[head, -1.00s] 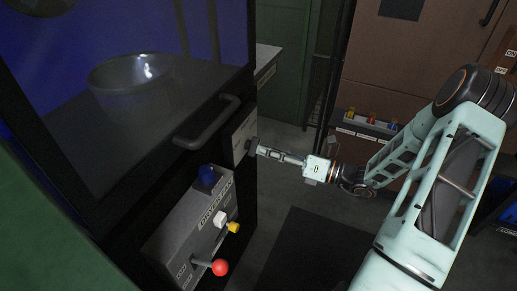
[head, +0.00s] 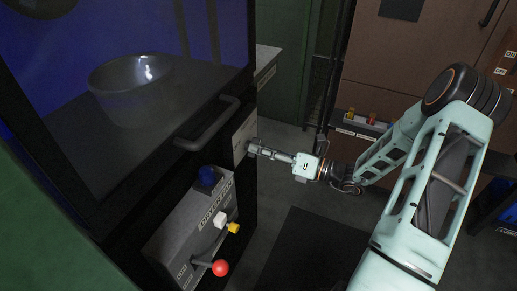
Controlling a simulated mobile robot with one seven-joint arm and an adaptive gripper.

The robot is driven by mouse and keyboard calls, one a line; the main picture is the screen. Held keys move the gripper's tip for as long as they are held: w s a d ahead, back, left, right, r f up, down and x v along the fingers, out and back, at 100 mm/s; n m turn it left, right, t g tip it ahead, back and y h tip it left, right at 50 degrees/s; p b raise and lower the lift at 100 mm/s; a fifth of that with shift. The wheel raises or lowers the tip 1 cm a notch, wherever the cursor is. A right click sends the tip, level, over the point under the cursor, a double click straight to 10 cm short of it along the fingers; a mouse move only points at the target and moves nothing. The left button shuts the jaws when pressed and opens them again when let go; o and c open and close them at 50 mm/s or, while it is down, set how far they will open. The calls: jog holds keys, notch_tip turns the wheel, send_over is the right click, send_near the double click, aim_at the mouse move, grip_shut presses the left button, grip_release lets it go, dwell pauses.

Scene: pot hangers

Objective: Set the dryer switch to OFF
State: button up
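A grey control box (head: 180,235) juts from the dark cabinet front. Its label seems to begin with "DRYER", but the small text is hard to read. It carries a lever with a red ball (head: 220,268), a white button (head: 220,219), a yellow button (head: 233,228) and a blue knob (head: 207,177). A grey plate (head: 244,132) with small, unreadable writing sits higher on the cabinet. My gripper (head: 254,148) is at this plate's lower right, above and right of the red lever. Contact and finger opening are too small to tell. Which control is the dryer switch is unclear.
A dark handle (head: 207,124) sticks out of the cabinet above the box. A metal bowl (head: 130,88) stands behind the cabinet's window. A dark mat (head: 312,248) lies on the open floor at right. A brown cabinet (head: 390,75) with several coloured knobs stands behind.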

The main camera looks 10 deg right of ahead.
grip_shut()
jog(key=n, duration=1.4)
jog(key=shift+n, duration=0.4)
jog(key=shift+o, duration=2.2)
grip_release()
jog(key=shift+p+v, duration=0.35)
jog(key=shift+v, duration=2.15)
